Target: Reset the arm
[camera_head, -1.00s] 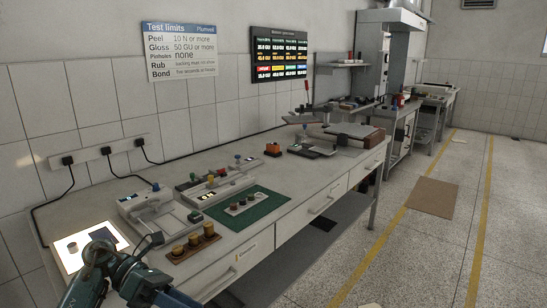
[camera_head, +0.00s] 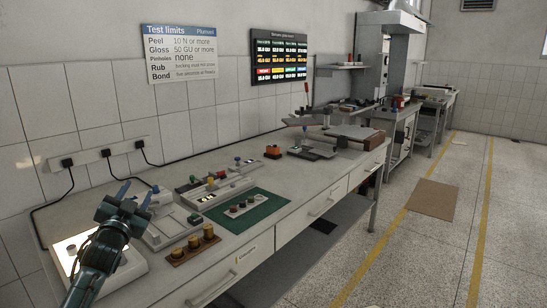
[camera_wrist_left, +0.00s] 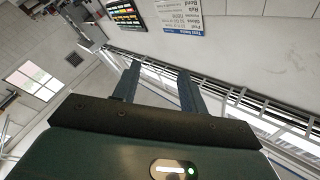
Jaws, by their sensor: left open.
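My left arm comes in at the lower left of the head view. Its gripper (camera_head: 136,193) is raised above the bench's left end, with the fingers spread apart and nothing between them. In the left wrist view the two dark fingers (camera_wrist_left: 160,88) stand apart with an empty gap. They point toward the wall. The arm partly hides a lit white panel (camera_head: 62,250) and a pale device (camera_head: 165,220) on the bench. My right gripper does not show.
The long bench (camera_head: 300,205) carries a row of small testers, a green mat (camera_head: 262,212) and a wooden weight block (camera_head: 192,250). A power strip (camera_head: 105,150) with cables runs along the wall. The floor to the right is mostly clear, with a brown mat (camera_head: 433,198).

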